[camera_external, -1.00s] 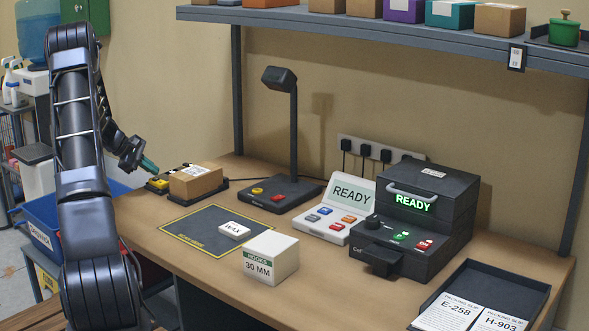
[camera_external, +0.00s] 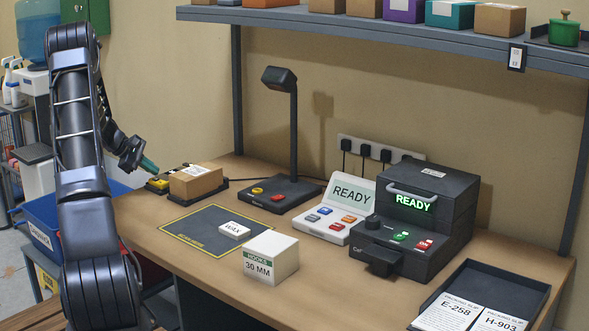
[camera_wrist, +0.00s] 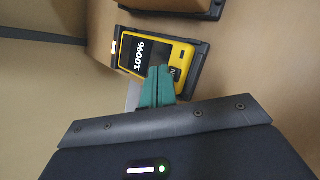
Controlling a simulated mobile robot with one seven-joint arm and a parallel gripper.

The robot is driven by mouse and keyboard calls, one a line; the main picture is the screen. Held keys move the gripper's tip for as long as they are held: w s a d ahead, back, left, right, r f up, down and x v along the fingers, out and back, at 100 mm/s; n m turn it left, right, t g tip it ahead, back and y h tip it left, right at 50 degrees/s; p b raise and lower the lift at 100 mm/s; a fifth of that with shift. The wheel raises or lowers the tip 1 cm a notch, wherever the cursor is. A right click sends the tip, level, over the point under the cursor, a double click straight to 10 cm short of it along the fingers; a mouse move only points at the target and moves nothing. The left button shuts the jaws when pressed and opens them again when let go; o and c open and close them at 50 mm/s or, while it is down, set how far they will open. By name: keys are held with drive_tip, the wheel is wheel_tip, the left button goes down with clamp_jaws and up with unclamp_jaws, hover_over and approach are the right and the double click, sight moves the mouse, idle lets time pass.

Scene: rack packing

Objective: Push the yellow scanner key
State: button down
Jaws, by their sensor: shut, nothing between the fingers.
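A yellow handheld device (camera_wrist: 165,49) with a dark screen reading "100%" lies in a dark cradle in the wrist view. A small dark key with a pale mark (camera_wrist: 174,72) shows at its near end. The device is a small yellow shape (camera_external: 158,184) in the outside view. My gripper (camera_external: 149,164) is shut and empty, its teal fingertips just above the device. In the wrist view the fingertips (camera_wrist: 158,78) overlap the device's near end, beside the key; I cannot tell whether they touch. A stand with a yellow button (camera_external: 257,190) is further right.
A brown carton (camera_external: 196,182) sits right beside the device. A dark mat (camera_external: 205,215) holds a small white WAX box (camera_external: 234,230). A white HOOKS box (camera_external: 271,256), a keypad panel (camera_external: 328,225) and a dark printer-like machine (camera_external: 425,220) stand further right.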

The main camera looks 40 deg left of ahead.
sight(152, 180)
drive_tip(key=shift+f, duration=0.1)
idle(0.3)
drive_tip(key=shift+f, duration=0.35)
idle(0.5)
drive_tip(key=shift+r, duration=0.45)
idle(0.3)
wheel_tip(152, 180, up, 6)
idle(0.7)
